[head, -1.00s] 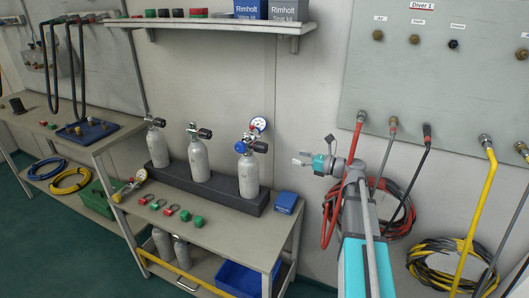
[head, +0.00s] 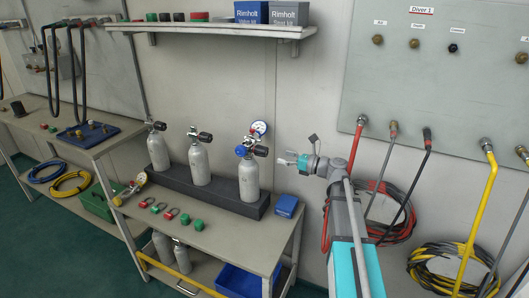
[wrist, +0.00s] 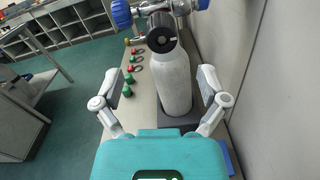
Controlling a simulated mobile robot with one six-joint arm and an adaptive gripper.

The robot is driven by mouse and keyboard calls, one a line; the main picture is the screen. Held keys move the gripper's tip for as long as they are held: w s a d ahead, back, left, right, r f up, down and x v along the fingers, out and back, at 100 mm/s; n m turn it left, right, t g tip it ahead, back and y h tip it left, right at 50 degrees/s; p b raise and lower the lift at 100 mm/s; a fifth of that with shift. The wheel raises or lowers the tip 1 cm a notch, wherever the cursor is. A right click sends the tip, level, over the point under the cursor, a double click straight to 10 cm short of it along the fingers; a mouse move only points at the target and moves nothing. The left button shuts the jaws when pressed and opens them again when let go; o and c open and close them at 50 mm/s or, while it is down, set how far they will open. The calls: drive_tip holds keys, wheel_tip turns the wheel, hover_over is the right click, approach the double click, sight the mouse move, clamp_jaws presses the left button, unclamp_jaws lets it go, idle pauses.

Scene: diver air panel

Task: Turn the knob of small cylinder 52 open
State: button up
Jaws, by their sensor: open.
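Three grey cylinders stand upright in a dark rack on the bench: left (head: 158,152), middle (head: 199,166) and right (head: 249,178). No number is readable, so I cannot tell which is 52. The left and middle ones have black knobs. The right one has a valve with a blue knob (head: 241,151), a black knob (head: 261,151) and a gauge (head: 259,127). My gripper (head: 286,159) is open and empty, right of the right cylinder and apart from it. In the wrist view, a cylinder (wrist: 173,82) with a blue knob (wrist: 121,13) shows ahead between my open fingers (wrist: 161,78).
A blue box (head: 286,206) lies right of the rack (head: 220,198). A shelf (head: 210,27) hangs above. Hoses and a wall panel (head: 440,80) are at right.

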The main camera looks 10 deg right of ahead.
sight(267, 152)
drive_tip(key=x, duration=0.8)
drive_tip(key=shift+w+a, duration=0.15)
